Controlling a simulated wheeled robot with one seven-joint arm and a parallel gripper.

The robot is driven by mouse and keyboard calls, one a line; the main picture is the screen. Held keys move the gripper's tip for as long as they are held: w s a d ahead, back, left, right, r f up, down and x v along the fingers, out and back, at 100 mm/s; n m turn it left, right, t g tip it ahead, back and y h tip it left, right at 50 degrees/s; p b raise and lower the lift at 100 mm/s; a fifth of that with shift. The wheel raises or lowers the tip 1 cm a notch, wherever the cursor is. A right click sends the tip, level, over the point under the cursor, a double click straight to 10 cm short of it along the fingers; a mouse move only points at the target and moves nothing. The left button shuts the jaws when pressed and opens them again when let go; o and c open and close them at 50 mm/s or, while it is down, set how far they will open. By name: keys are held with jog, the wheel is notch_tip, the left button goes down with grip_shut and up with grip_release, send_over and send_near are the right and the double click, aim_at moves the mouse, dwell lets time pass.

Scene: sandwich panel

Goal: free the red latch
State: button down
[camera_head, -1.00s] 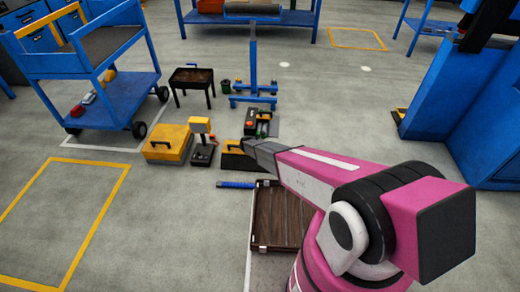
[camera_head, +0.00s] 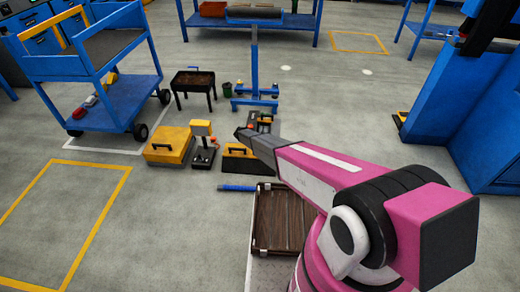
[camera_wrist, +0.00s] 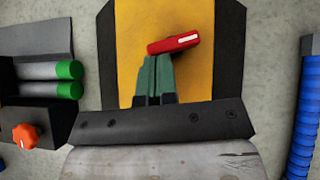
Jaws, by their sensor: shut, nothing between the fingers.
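The red latch (camera_wrist: 173,43) shows in the wrist view as a short red bar with a pale end, slightly tilted over a yellow panel (camera_wrist: 190,80) with black sides. I cannot make the latch out in the head view, where the yellow and black panel (camera_head: 238,164) lies on the floor. My gripper (camera_wrist: 157,58) has green fingers held together and empty. The fingertips appear right at the near edge of the latch; I cannot tell whether they touch it. In the head view my gripper (camera_head: 240,132) appears above the far side of the panel.
A black block with green-ended cylinders (camera_wrist: 66,80) and an orange knob (camera_wrist: 25,136) is left of the panel in the wrist view. A blue ribbed tube (camera_wrist: 305,120) is at the right. A yellow case (camera_head: 167,146) and a wooden tray (camera_head: 282,222) stand nearby.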

jog(key=shift+s+d, duration=0.1)
jog(key=shift+d, duration=0.05)
jog(key=shift+s+d, duration=0.4)
jog(key=shift+d, duration=0.35)
jog(key=shift+s+d, duration=0.1)
jog(key=shift+r, duration=0.1)
jog(key=v, duration=1.1)
jog(key=shift+w+a, duration=0.3)
jog(key=shift+a, duration=0.25)
